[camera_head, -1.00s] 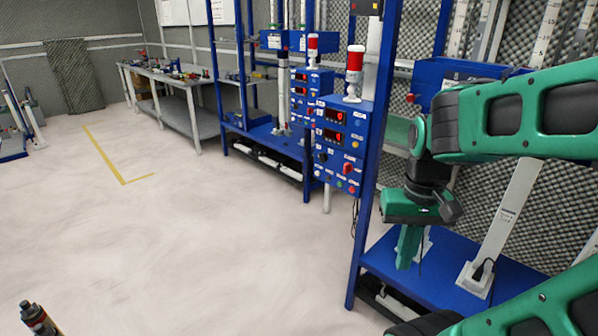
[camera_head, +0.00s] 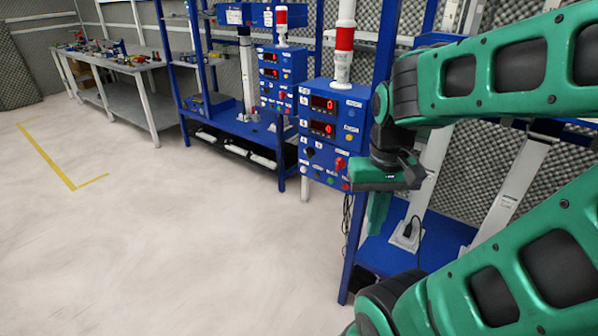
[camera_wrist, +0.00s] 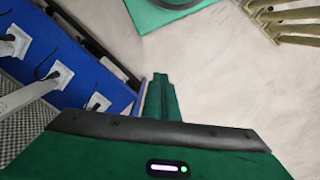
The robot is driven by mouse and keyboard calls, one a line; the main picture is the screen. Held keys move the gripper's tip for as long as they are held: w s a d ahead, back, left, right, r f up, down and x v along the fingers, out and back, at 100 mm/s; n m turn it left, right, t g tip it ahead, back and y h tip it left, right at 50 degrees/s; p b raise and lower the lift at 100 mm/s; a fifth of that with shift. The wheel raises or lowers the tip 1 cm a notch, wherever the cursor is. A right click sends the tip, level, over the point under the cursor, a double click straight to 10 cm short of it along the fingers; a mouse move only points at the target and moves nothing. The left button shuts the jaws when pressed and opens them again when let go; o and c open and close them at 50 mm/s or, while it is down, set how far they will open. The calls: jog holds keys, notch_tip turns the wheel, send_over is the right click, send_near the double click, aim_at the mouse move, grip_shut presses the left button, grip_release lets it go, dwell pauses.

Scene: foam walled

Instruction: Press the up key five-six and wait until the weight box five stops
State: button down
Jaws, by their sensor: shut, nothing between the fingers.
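A blue control box (camera_head: 325,130) with two red digital displays, a red switch and several small buttons hangs on the near blue rack. The label text is too small to read, so I cannot tell which is the up key five-six or which part is the weight box five. My gripper (camera_head: 377,212) is green, points down and is shut and empty, just right of and below the box, apart from its buttons. In the wrist view my gripper's fingertips (camera_wrist: 160,78) are together over the pale floor.
A second blue control box (camera_head: 280,78) hangs on the rack behind. The near rack's blue base shelf (camera_head: 385,255) carries posts with white feet. A workbench (camera_head: 110,70) stands at the back left. The floor at left is clear, with a yellow line (camera_head: 45,155).

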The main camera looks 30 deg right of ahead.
jog(key=w+a+f+n+t, duration=0.15)
jog(key=w+f+t, duration=0.25)
jog(key=w, duration=1)
jog(key=w+a+f+n+t+y, duration=0.15)
jog(key=w+f+t, duration=0.25)
jog(key=w, duration=1)
jog(key=w+a+f+t+h, duration=0.15)
jog(key=w+f+t, duration=0.35)
jog(key=w, duration=0.9)
jog(key=d+f+m+t+h, duration=0.2)
jog(key=d+f+m+h, duration=0.4)
jog(key=m, duration=0.3)
jog(key=shift+w+d+f+h, duration=0.15)
jog(key=shift+d+f+h, duration=0.1)
jog(key=shift+d+h, duration=0.45)
jog(key=shift+d, duration=0.2)
